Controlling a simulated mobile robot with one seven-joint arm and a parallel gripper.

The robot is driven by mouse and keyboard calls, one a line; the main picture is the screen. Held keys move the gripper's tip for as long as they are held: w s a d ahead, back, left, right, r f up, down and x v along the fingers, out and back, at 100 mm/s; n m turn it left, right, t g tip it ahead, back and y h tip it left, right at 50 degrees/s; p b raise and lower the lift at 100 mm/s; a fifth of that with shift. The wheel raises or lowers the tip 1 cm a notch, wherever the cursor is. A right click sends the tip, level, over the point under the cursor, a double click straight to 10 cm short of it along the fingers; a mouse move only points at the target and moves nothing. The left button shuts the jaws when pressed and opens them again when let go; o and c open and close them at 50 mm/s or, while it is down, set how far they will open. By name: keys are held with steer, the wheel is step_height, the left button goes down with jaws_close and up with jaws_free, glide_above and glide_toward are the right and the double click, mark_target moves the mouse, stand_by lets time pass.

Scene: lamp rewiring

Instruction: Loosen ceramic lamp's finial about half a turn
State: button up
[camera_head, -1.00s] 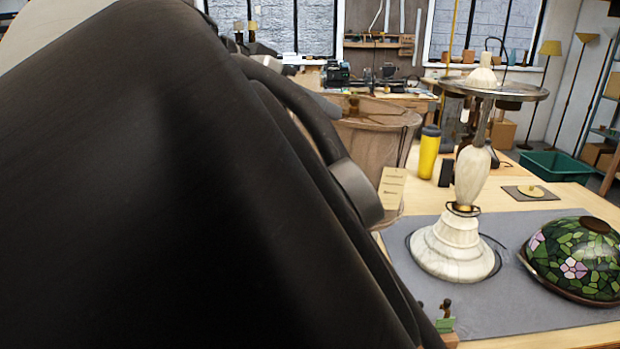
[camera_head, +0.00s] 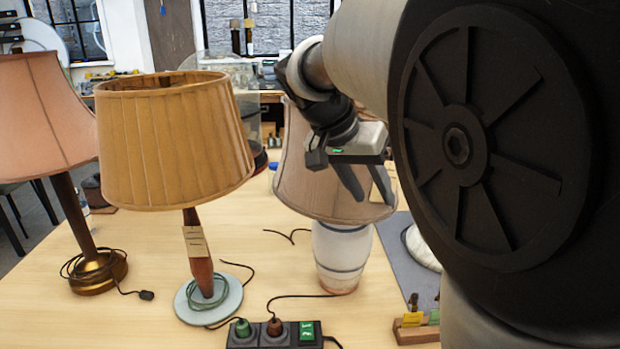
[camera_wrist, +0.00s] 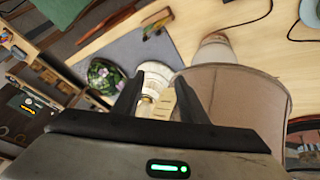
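The ceramic lamp has a white body with dark blue bands (camera_head: 342,258) and a beige fabric shade (camera_head: 300,185). It stands upright on the bench in the head view, partly behind my gripper (camera_head: 372,196). In the wrist view its shade (camera_wrist: 245,88) lies to the right of my fingers, and its body (camera_wrist: 215,48) shows above. I cannot make out the finial in either view.
A lamp with an amber pleated shade (camera_head: 172,140) and one with a pink shade (camera_head: 40,115) stand to the left. A power strip (camera_head: 275,334) lies in front. Cords cross the bench. A stained-glass shade (camera_wrist: 104,76) and pale lamp base (camera_wrist: 152,80) sit on the grey mat.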

steer(key=shift+s+d+f+n+g+y, duration=0.2)
steer(key=shift+s+d+f+y, duration=0.15)
steer(key=shift+s+f, duration=0.2)
steer(key=shift+s+d+f+n+g+y, duration=0.1)
steer(key=shift+s+d+f+n+y, duration=0.1)
steer(key=shift+s+f+y, duration=0.35)
steer(key=shift+w+f, duration=0.1)
